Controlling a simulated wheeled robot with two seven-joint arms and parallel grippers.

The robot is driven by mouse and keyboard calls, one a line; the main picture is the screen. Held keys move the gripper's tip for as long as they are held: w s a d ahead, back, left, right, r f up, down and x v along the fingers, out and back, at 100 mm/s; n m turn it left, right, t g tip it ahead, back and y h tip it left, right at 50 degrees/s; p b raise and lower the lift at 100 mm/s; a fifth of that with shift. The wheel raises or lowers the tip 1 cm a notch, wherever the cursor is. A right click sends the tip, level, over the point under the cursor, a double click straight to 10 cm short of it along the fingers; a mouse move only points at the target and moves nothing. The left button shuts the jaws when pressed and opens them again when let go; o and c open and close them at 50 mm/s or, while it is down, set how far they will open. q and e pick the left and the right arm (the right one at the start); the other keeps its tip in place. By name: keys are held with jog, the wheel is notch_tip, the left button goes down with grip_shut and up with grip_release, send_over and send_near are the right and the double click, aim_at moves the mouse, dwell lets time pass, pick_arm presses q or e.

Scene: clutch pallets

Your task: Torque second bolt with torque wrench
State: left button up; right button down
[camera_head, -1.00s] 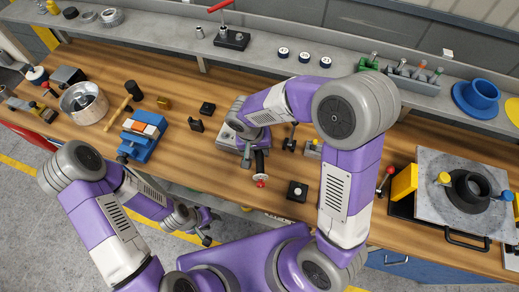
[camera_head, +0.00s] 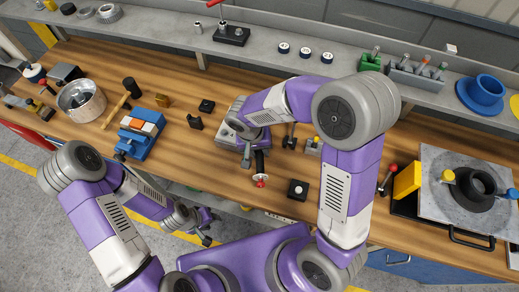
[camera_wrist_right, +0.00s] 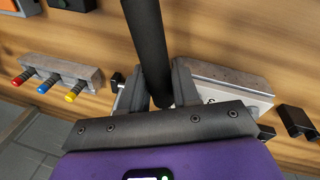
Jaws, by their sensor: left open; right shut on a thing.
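My right gripper (camera_head: 246,157) is shut on a black rod-like handle (camera_wrist_right: 150,45), which looks like the torque wrench. In the head view the black handle (camera_head: 259,163) points towards me and ends in a red and white tip (camera_head: 261,181). The gripper is over a grey metal block (camera_head: 229,135) on the bench; the block also shows behind the fingers in the right wrist view (camera_wrist_right: 225,88). The bolts and the wrench's working end are hidden by my gripper and arm. My left gripper (camera_head: 207,228) is open and empty, off the bench's front edge.
A small rack with coloured tips (camera_wrist_right: 60,75) stands beside the block. A black box with a white knob (camera_head: 298,189) is near the front edge. A blue vise (camera_head: 140,138) is to the left. A grey plate with a black ring part (camera_head: 440,205) is at the right.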

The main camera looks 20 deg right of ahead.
dwell(0.5)
jog(key=shift+w+a+m+b, duration=0.2)
jog(key=shift+a+m, duration=0.2)
jog(key=shift+a, duration=0.1)
jog(key=shift+w+a+m+b, duration=0.15)
jog(key=shift+a+m+b, duration=0.05)
jog(key=shift+a+m, duration=0.25)
jog(key=shift+a, duration=0.1)
jog(key=shift+w+a+m+g, duration=0.15)
jog(key=shift+w+a+m, duration=0.1)
jog(key=shift+a+m, duration=0.2)
jog(key=shift+w+a+m+g, duration=0.2)
jog(key=shift+a+m, duration=0.1)
jog(key=shift+a, duration=0.15)
jog(key=shift+w+a+r+m, duration=0.1)
jog(key=shift+w+a+m, duration=0.5)
jog(key=shift+a+m, duration=0.25)
jog(key=shift+a, duration=0.1)
